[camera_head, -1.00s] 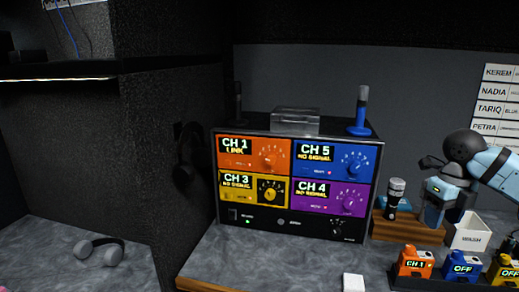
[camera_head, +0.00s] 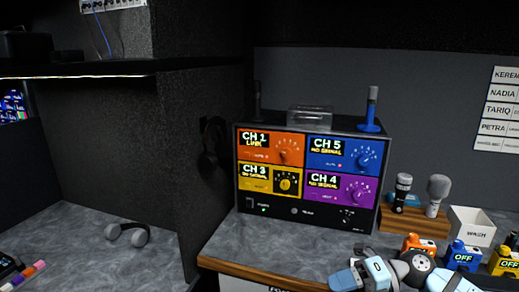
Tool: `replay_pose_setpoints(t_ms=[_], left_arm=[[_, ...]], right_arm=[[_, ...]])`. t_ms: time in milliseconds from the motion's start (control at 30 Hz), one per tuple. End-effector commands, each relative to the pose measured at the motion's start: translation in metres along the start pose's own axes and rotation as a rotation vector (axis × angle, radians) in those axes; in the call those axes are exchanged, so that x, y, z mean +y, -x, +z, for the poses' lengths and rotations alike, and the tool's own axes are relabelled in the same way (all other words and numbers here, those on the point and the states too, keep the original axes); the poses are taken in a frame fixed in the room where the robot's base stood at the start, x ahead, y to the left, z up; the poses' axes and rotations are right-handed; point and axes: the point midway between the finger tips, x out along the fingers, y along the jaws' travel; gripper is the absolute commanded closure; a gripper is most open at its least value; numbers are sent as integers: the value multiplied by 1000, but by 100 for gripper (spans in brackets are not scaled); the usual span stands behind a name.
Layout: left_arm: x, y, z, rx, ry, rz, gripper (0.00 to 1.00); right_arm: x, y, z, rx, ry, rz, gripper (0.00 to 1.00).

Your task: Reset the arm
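My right arm comes in low at the bottom right, folded over the front of the desk. Its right gripper (camera_head: 350,277) is light blue and grey and lies near the bottom edge, in front of the channel unit. Its fingertips are not clear enough to tell open from shut, and I see nothing held in it. My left gripper is not in view.
The channel unit (camera_head: 268,208) stands on the desk, with a blue stand (camera_head: 371,118) on top. A white bin (camera_head: 472,227) and orange, blue and yellow packs (camera_head: 463,257) sit at right, partly behind my arm.

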Motion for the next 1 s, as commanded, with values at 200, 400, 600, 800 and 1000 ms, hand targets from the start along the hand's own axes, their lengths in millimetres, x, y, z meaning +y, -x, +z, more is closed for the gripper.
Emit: replay_pose_setpoints(t_ms=[200, 400, 600, 800, 1000], left_arm=[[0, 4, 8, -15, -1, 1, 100], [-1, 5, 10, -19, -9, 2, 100], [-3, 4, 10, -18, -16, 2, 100], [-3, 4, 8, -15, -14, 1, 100], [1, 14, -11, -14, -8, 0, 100]], right_arm=[[-4, -41, -11, -328, -361, 520, 46], [-65, -38, -26, -714, -841, 806, 46], [-161, -37, -83, -1060, -1375, 884, 46], [-226, -49, -157, -1256, -1791, 834, 46], [-235, -54, -208, -1340, -2036, 766, 46]])
